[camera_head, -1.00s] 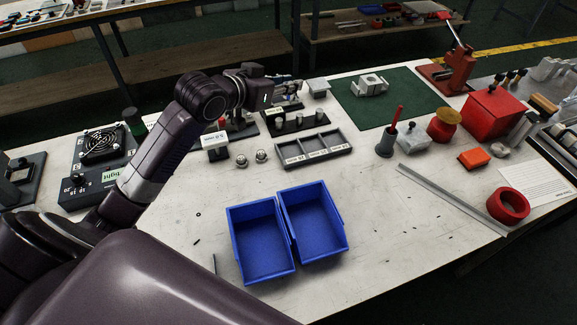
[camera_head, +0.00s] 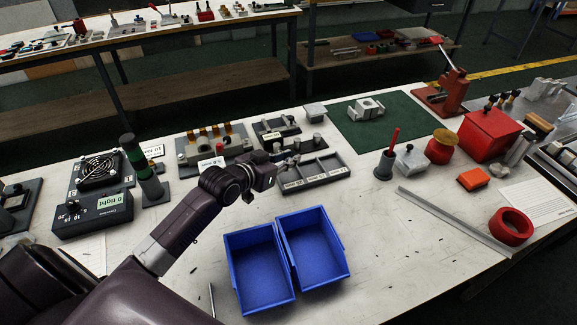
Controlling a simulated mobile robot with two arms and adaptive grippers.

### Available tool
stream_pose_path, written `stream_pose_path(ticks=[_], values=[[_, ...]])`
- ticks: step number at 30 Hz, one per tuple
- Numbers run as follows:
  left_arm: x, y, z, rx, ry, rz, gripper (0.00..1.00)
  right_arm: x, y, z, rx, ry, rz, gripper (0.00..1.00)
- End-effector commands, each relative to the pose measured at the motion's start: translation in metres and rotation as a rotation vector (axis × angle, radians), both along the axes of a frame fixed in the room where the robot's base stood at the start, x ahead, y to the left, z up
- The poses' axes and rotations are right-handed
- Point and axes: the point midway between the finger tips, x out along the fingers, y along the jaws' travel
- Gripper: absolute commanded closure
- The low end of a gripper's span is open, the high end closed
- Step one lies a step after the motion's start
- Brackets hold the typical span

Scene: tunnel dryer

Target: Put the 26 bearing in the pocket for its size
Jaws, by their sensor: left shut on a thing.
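A grey tray (camera_head: 345,174) with three open pockets and white labels along its front lies mid-table; the label numbers are too small to read. My left gripper (camera_head: 272,183) is by the tray's left end, above the table. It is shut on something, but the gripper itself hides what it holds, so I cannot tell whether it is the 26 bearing. I see nothing lying in the tray's pockets. My left arm covers the spot where two small round metal pieces stood earlier. My right gripper is not in view.
Two blue bins (camera_head: 257,268) (camera_head: 315,243) stand in front of the tray. A dark rack with metal posts (camera_head: 297,144) is behind it. A fixture with orange tops (camera_head: 214,145) stands behind my arm. A red-handled tool (camera_head: 384,166) is to the right.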

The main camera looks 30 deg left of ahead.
Motion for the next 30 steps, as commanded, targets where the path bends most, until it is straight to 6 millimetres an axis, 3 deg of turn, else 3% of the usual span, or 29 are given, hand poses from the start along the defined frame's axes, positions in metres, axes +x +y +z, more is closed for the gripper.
stream_pose_path(ticks=[3,6,12,29,30], values=[[0.0,0.0,-0.021,-0.001,0.003,0.001,1.0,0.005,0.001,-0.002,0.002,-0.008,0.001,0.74],[0.0,0.0,-0.029,-0.002,0.001,0.001,1.0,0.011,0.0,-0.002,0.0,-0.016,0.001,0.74],[0.0,0.0,-0.03,-0.001,0.0,0.0,1.0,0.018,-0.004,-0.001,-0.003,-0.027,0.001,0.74],[0.0,0.0,-0.042,0.0,0.0,0.0,1.0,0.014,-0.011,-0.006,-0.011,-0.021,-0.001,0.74],[0.0,0.0,-0.042,-0.001,0.001,0.0,0.83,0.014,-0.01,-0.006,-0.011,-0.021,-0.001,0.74]])
